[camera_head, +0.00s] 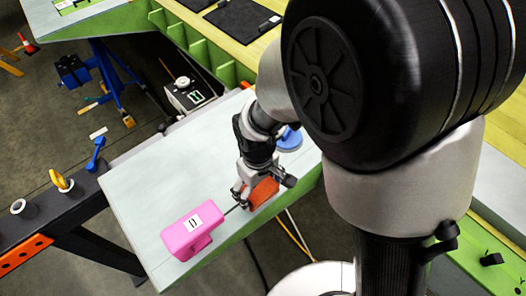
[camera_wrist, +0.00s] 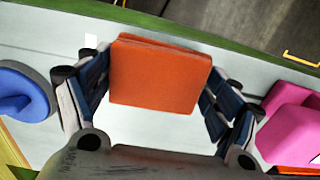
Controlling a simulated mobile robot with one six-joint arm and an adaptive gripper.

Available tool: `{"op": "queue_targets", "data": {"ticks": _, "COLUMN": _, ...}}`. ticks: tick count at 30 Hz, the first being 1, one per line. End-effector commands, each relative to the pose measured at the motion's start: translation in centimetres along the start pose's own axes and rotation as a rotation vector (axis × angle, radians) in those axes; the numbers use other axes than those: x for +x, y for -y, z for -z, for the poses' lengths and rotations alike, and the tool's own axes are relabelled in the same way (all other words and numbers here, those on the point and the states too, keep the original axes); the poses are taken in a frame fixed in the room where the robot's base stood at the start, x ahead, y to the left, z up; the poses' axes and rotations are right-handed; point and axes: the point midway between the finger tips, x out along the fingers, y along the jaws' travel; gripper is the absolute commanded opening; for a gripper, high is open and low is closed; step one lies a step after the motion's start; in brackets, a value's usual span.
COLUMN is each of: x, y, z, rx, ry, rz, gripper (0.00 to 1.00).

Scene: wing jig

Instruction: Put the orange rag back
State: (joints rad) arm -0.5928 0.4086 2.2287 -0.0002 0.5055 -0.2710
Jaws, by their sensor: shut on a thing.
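The orange rag (camera_head: 264,192) looks like a folded, block-like pad. It is at the pale tabletop (camera_head: 140,190), near its green front edge. My gripper (camera_head: 262,187) reaches down from above and is shut on the rag. In the wrist view the rag (camera_wrist: 158,75) fills the space between the two fingers of my gripper (camera_wrist: 160,88). I cannot tell whether the rag touches the tabletop or is held just above it.
A pink block-shaped thing (camera_head: 190,230) with a white label stands left of the gripper. A blue round-based thing (camera_head: 289,141) is behind it to the right. A dark beam (camera_head: 50,210) with small tools lies left. The tabletop's left part is clear.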

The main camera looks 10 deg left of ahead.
Motion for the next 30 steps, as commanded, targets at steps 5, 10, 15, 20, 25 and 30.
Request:
{"op": "queue_targets", "data": {"ticks": 5, "x": 1.6, "y": 0.0, "z": 0.0, "rx": 0.000, "ry": -0.001, "rz": 0.000, "gripper": 0.64}}
{"op": "queue_targets", "data": {"ticks": 10, "x": 1.5, "y": 0.0, "z": 0.0, "rx": 0.000, "ry": -0.001, "rz": 0.000, "gripper": 0.64}}
{"op": "queue_targets", "data": {"ticks": 15, "x": 1.9, "y": 0.0, "z": 0.0, "rx": 0.000, "ry": -0.001, "rz": 0.000, "gripper": 0.64}}
{"op": "queue_targets", "data": {"ticks": 20, "x": 1.9, "y": 0.0, "z": 0.0, "rx": 0.000, "ry": -0.001, "rz": 0.000, "gripper": 0.92}}
{"op": "queue_targets", "data": {"ticks": 25, "x": 1.8, "y": 0.0, "z": 0.0, "rx": 0.000, "ry": -0.001, "rz": 0.000, "gripper": 1.00}}
{"op": "queue_targets", "data": {"ticks": 30, "x": 1.8, "y": 0.0, "z": 0.0, "rx": 0.000, "ry": -0.001, "rz": 0.000, "gripper": 1.00}}
